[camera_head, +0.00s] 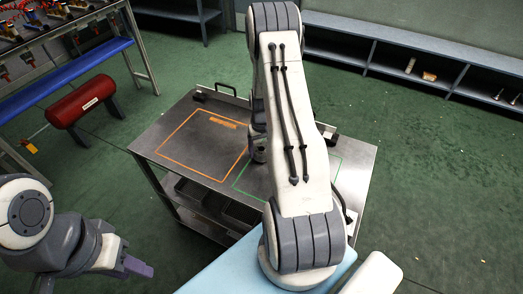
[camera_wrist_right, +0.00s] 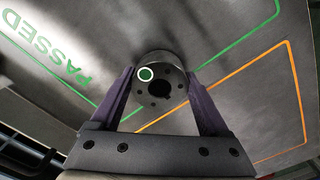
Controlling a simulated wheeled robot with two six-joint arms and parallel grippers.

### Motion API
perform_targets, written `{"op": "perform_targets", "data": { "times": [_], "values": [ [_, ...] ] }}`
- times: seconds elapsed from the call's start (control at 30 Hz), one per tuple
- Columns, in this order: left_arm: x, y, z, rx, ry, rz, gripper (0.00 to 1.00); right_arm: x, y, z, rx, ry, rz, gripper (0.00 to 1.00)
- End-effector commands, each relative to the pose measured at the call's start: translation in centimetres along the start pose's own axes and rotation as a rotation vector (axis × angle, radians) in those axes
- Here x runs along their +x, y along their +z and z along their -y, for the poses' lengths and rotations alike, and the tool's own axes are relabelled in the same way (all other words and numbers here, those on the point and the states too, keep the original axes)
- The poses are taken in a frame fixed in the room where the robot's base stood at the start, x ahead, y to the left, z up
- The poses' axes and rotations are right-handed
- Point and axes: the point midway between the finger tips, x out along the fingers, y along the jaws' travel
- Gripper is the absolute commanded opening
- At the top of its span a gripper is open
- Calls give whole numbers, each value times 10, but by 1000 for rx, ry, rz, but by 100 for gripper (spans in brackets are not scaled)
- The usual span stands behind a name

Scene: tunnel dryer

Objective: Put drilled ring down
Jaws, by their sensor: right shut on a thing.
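The drilled ring (camera_wrist_right: 168,97) is a dark metal ring with a keyed bore, small holes around it and a round green mark on its face. My right gripper (camera_wrist_right: 158,80) is shut on it, with one purple finger on each side. In the wrist view the ring is over the grey cart top, by the edge of the green outline marked PASSED (camera_wrist_right: 45,48). I cannot tell whether it touches the surface. In the head view my right arm largely hides this gripper and the ring. My left gripper (camera_head: 138,267) is off the cart at lower left; its finger gap is unclear.
The metal cart (camera_head: 160,135) has an orange outline (camera_head: 188,118) at left and a green outline (camera_head: 240,172) at right, both largely bare. A red cylinder (camera_head: 80,102) on a stand is left of the cart. Shelving (camera_head: 400,75) runs along the back wall.

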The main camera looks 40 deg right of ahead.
Motion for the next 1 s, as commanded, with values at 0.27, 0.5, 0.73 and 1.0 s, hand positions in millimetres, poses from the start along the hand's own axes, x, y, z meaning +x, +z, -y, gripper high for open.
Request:
{"op": "perform_targets", "data": {
  "times": [0.27,0.5,0.73,1.0],
  "values": [
    [-2,0,0,0,0,0,39,8,-1,-1,0,1,-5,0],
    [0,0,0,0,0,0,39,12,0,-1,0,0,-1,83],
    [0,0,0,0,0,0,39,11,0,-1,0,0,-1,100],
    [2,0,0,0,0,0,39,-9,-2,-1,0,1,-6,100]
  ]
}}
